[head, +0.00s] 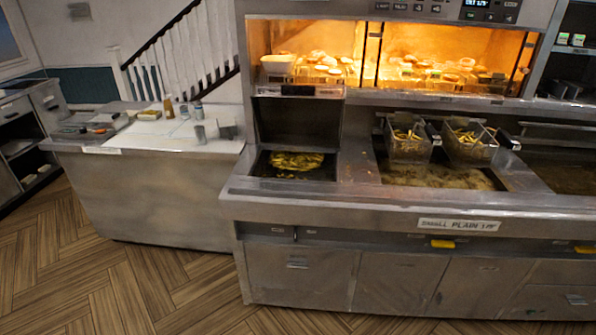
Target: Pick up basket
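Two wire fry baskets hang side by side above the fryer vat at the right of the head view. The left basket (408,146) holds golden chips, and its dark handle (433,134) sticks out toward the front right. The right basket (470,146) also holds chips, and its dark handle (507,139) points to the right. Both look raised over the oil (437,176). My gripper is not in view, so its state and its distance from the baskets are hidden.
The steel range front (400,208) runs below the vats. A pan of fried food (297,161) sits left of the vat. A lit warming cabinet (440,50) stands above. A steel counter (140,135) with small items stands at left. The wooden floor (130,285) in front is clear.

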